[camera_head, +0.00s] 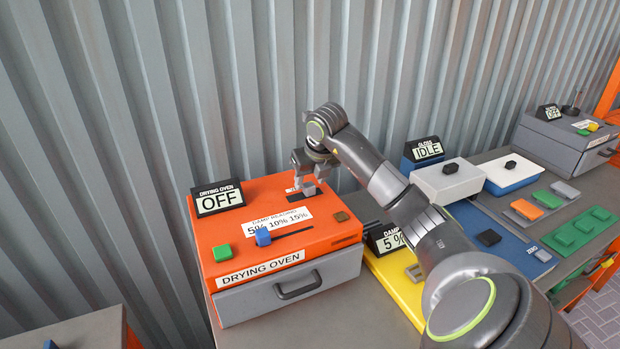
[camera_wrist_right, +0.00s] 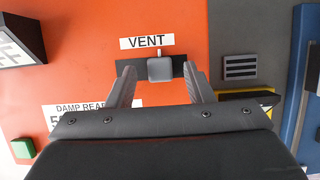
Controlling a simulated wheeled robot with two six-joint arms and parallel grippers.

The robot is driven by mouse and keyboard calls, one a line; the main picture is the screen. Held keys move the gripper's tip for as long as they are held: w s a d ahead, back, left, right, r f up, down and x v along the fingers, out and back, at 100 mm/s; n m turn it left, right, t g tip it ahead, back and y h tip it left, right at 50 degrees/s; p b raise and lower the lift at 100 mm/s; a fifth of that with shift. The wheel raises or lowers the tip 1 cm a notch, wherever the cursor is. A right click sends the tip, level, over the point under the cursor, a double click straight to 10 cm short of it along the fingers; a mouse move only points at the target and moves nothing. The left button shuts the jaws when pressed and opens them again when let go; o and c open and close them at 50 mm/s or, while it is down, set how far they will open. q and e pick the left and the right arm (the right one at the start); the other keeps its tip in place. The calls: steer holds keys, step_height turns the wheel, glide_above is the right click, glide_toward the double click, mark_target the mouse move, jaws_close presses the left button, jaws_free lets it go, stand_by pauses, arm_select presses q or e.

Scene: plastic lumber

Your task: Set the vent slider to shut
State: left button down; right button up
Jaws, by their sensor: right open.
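The vent slider's grey square knob (camera_wrist_right: 160,69) sits near the middle of a short dark slot (camera_wrist_right: 177,66), below the white VENT label (camera_wrist_right: 147,42). The slot is on top of the orange drying oven (camera_head: 222,229). My right gripper (camera_head: 309,184) is at the slot near the back right of the oven top. In the right wrist view its open fingers (camera_wrist_right: 160,78) stand on either side of the knob, with a gap on each side. I cannot tell whether the fingertips touch the oven top. My left gripper is out of view.
A yellow unit (camera_head: 393,285) stands to the right, partly behind my right arm. A corrugated wall (camera_head: 130,120) rises behind.

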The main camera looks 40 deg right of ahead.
steer(key=shift+w+f, duration=0.2)
steer(key=shift+f, duration=0.45)
jaws_close()
